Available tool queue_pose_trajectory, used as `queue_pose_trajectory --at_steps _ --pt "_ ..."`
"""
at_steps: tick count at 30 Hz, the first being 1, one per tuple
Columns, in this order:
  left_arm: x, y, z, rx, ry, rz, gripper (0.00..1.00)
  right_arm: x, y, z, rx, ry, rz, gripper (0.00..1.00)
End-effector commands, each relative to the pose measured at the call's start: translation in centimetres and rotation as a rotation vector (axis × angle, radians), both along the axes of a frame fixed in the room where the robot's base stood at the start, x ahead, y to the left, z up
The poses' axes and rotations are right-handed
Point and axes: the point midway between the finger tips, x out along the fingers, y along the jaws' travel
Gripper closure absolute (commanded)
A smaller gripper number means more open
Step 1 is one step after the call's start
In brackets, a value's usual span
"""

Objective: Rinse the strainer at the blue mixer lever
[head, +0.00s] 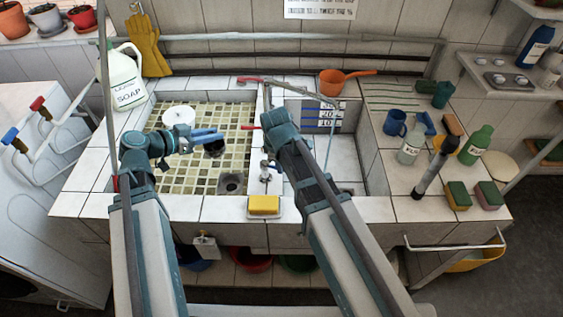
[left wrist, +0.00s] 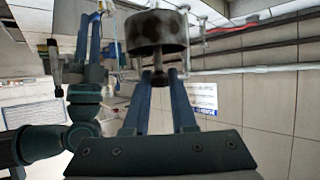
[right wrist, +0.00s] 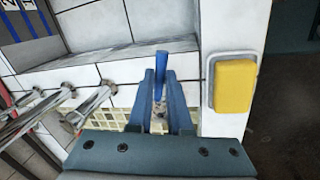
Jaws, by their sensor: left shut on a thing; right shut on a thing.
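My left gripper (head: 216,134) is over the yellow-tiled left basin (head: 162,148). It is shut on the strainer (head: 214,151), a small dark cup. In the left wrist view the strainer (left wrist: 157,32) is a stained metal cup, its short stem between the fingers (left wrist: 160,80). My right gripper (right wrist: 160,85) is shut on the blue mixer lever (right wrist: 162,62), which stands up between its fingers. In the head view my right arm hides the lever. Metal tap parts (head: 265,172) show beside that arm.
A yellow sponge (head: 264,205) sits on the front ledge. A soap jug (head: 122,80) stands at the left. Bottles (head: 475,145) and sponges crowd the right counter.

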Motion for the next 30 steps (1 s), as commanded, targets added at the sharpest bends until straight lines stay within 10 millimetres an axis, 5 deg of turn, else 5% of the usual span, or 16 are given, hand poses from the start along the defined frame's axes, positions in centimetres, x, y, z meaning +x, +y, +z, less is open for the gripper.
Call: queue_pose_trajectory --at_steps 11,12,17,30 --pt "0.00 0.00 0.00 0.000 0.000 0.000 1.00 -0.21 0.11 -0.01 0.000 0.001 -0.037 1.00" --pt "0.00 0.00 0.00 0.000 0.000 0.000 1.00 -0.21 0.11 -0.01 0.000 0.001 -0.037 0.81" --pt "0.00 0.00 0.00 0.000 0.000 0.000 1.00 -0.21 0.10 0.00 0.000 0.001 -0.036 0.53" --pt "0.01 0.00 0.47 0.000 0.000 0.000 1.00 -0.26 0.09 0.47 0.000 0.000 -0.036 0.53"
